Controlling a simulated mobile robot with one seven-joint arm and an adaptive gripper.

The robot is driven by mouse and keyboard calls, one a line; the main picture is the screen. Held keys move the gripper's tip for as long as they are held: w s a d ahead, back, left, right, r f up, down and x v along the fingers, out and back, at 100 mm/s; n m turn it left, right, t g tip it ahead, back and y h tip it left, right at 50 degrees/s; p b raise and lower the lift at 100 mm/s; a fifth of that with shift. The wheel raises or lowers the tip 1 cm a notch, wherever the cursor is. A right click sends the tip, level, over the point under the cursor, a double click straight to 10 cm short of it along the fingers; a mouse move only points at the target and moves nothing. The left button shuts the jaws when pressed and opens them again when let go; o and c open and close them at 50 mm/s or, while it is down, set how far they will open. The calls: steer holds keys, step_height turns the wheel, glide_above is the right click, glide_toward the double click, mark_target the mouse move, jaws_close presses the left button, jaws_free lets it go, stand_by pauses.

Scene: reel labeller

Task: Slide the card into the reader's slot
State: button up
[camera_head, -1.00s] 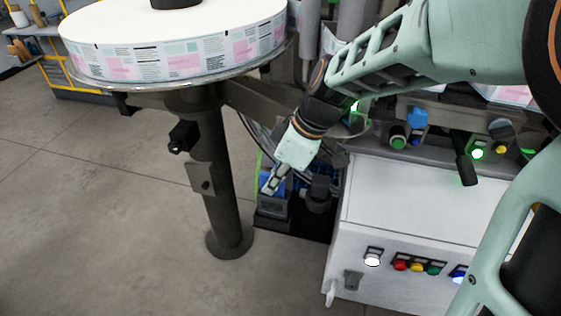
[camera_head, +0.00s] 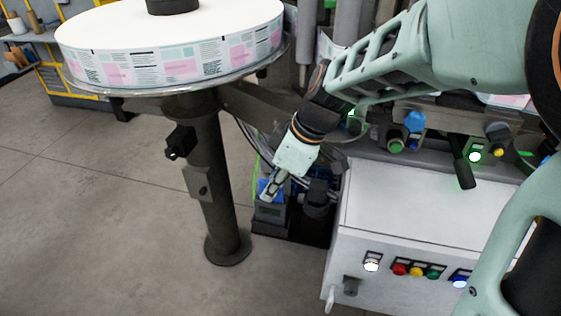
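My gripper (camera_head: 268,190) points down and left at the end of my mint-green arm, between the reel stand and the white machine cabinet. Its fingers are small here, and I cannot tell if they are open or shut. A small dark box with a greyish panel (camera_head: 269,213), which looks like the reader, sits just below the fingertips. A blue patch (camera_head: 263,185) shows beside the fingers; I cannot tell whether it is the card or part of the box. No slot can be made out.
A large label reel (camera_head: 172,62) lies on a round plate on a dark post (camera_head: 217,185) to the left. The white cabinet (camera_head: 425,205), with lit buttons on its front, stands to the right. Dark equipment and cables crowd behind my gripper. Open concrete floor lies at lower left.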

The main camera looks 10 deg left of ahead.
steer(key=o, duration=0.4)
steer(key=v, duration=0.7)
steer(key=shift+d+r, duration=0.1)
steer(key=shift+r, duration=0.2)
